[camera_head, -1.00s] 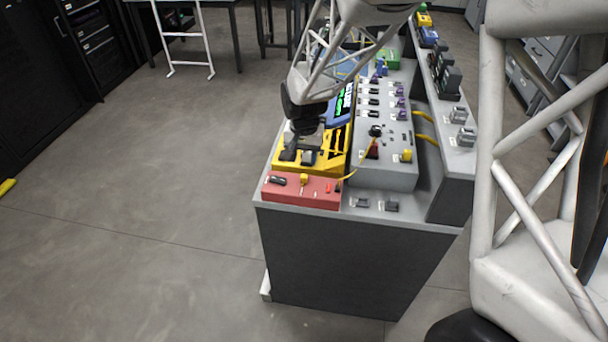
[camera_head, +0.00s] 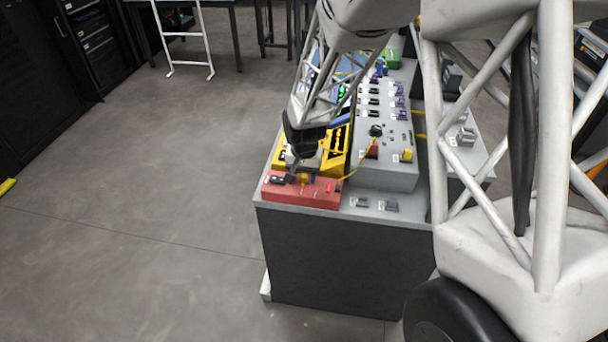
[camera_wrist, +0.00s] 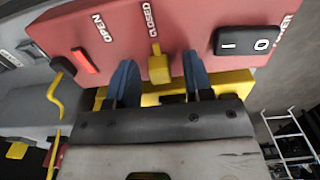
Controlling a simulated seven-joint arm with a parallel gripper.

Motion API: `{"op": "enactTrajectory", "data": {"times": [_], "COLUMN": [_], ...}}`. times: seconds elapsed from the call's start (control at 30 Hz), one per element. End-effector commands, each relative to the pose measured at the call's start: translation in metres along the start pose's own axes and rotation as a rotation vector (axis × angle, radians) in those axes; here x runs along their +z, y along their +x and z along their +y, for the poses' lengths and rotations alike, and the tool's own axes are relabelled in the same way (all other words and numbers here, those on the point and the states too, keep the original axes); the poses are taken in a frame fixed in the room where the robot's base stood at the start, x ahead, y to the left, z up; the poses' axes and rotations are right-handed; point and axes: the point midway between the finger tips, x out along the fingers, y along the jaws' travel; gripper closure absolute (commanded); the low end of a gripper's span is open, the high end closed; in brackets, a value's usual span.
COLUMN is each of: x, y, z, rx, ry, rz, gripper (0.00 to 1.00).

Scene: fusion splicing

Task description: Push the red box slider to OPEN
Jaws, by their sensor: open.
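The red box (camera_head: 318,193) sits at the front left corner of the console, and its top fills the upper wrist view (camera_wrist: 190,25). It bears the labels OPEN and CLOSED. Its yellow slider (camera_wrist: 155,66) stands beside the CLOSED label, and the head view shows it small (camera_head: 304,179). My gripper (camera_wrist: 160,75) is open, with one blue finger on each side of the slider. Contact with the slider cannot be made out. In the head view my gripper (camera_head: 303,168) is low at the box's back edge.
A black rocker switch (camera_wrist: 247,40) is to the right of the slider in the wrist view, and a red indicator (camera_wrist: 85,60) is to the left. A yellow device (camera_head: 335,155) stands behind the box. A yellow cable (camera_head: 355,171) runs nearby.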

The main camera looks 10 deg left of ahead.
Motion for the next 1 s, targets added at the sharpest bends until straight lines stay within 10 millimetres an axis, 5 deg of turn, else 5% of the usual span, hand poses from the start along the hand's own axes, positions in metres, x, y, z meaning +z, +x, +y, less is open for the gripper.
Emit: {"op": "enactTrajectory", "data": {"times": [0.27,0.57,1.0], "x": [0.0,0.0,-0.001], "y": [0.0,0.0,-0.001], "z": [0.0,0.0,0.018], "rx": [0.0,0.0,0.0], "ry": [0.0,0.0,0.002], "rz": [0.0,0.0,0.001], "gripper": [0.55,1.0,1.0]}}
